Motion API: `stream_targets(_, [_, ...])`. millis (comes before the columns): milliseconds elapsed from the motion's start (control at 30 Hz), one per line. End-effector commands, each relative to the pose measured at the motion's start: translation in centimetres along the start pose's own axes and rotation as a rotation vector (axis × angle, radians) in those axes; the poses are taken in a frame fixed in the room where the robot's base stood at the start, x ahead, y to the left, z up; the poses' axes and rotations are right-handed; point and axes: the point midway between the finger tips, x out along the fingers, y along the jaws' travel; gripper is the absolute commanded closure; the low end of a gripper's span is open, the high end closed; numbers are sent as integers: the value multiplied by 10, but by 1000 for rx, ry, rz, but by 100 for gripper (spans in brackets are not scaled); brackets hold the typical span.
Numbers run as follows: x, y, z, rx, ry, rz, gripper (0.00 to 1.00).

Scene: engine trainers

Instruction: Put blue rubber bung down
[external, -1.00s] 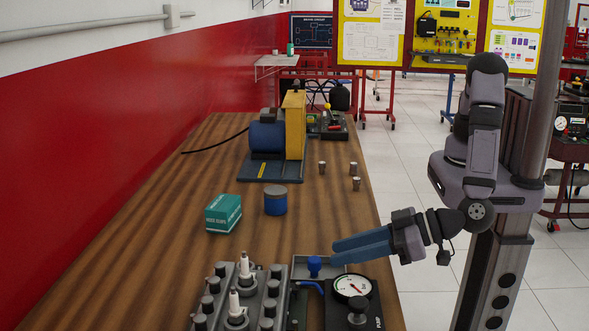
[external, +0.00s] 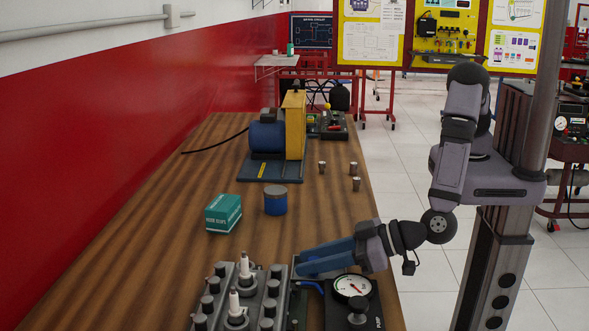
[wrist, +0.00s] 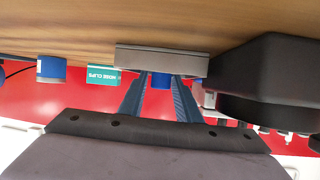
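The blue rubber bung (wrist: 161,81) shows in the wrist view against the grey metal tray (wrist: 135,60), between my two blue fingers. My gripper (wrist: 160,90) has its fingers apart, one on each side of the bung; I cannot tell whether either touches it. In the external view my gripper (external: 297,262) lies low over the tray area, fingers pointing left. There the fingers hide the bung and most of the tray.
The engine block (external: 240,300) stands close to the left of the fingertips. A gauge unit (external: 352,288) is just in front of the gripper. A teal box (external: 223,213) and a blue tin (external: 275,201) stand farther back. Wood around them is clear.

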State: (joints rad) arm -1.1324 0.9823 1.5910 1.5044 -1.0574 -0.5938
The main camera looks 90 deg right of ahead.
Motion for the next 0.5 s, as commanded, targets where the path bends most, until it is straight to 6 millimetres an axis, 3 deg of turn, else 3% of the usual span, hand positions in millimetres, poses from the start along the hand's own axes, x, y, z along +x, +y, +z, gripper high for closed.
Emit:
stream_targets(167, [0,0,0,0,0,0,72])
stream_targets(300, [0,0,0,0,0,0,100])
stream_targets(500, [0,0,0,0,0,0,100])
